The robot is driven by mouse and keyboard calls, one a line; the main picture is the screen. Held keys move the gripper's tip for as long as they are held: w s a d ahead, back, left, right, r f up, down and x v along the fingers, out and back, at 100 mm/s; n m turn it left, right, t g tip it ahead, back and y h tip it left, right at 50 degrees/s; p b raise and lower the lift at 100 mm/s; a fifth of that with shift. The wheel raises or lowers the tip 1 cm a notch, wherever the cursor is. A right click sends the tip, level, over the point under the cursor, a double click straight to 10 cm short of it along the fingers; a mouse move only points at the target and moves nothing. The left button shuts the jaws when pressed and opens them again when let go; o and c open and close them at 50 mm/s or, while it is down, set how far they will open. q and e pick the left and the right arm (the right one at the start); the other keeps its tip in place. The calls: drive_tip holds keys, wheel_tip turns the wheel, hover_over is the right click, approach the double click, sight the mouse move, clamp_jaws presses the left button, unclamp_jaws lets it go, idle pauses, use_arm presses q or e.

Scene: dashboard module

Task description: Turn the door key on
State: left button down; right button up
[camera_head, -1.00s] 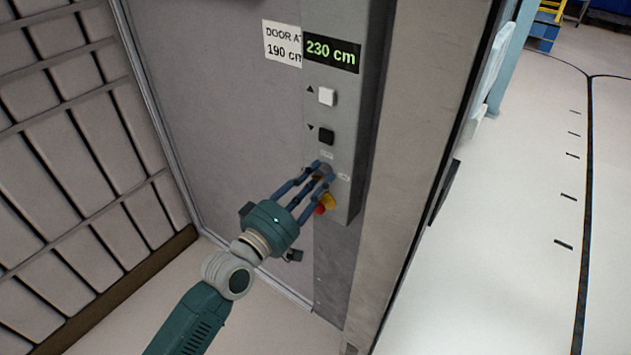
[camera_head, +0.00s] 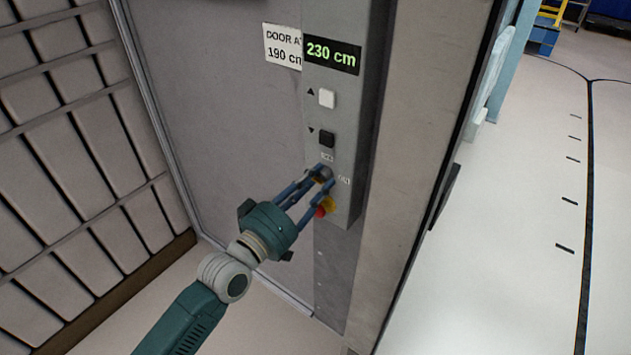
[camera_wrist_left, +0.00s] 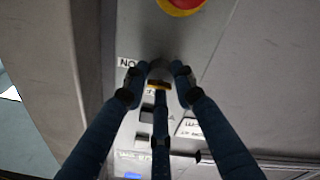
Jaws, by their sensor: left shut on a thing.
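The key switch (camera_wrist_left: 158,72) sits low on the grey control panel (camera_head: 345,60), between my fingertips in the left wrist view. A bit of yellow or orange shows on it; the rest of the key is hidden by the fingers. My left gripper (camera_head: 325,182) reaches the panel from the lower left and is shut on the key. In the left wrist view, the fingers of my left gripper (camera_wrist_left: 158,90) close around it from several sides. Small labels, one reading "NO" in part, flank the switch. My right gripper is not in view.
A red and yellow stop button (camera_head: 325,207) is just below the key switch, close to my fingers. White (camera_head: 327,98) and black (camera_head: 326,139) push buttons and a green "230 cm" display (camera_head: 331,52) are above. Open floor (camera_head: 530,200) lies to the right.

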use_arm(q)
drive_tip(key=shift+s+d+f, duration=0.1)
drive_tip(key=shift+d+f, duration=0.05)
drive_tip(key=shift+f, duration=0.3)
drive_tip(key=c, duration=1.5)
unclamp_jaws()
drive_tip(key=shift+o, duration=0.5)
drive_tip(key=shift+r, duration=0.15)
drive_tip(key=v, duration=1.2)
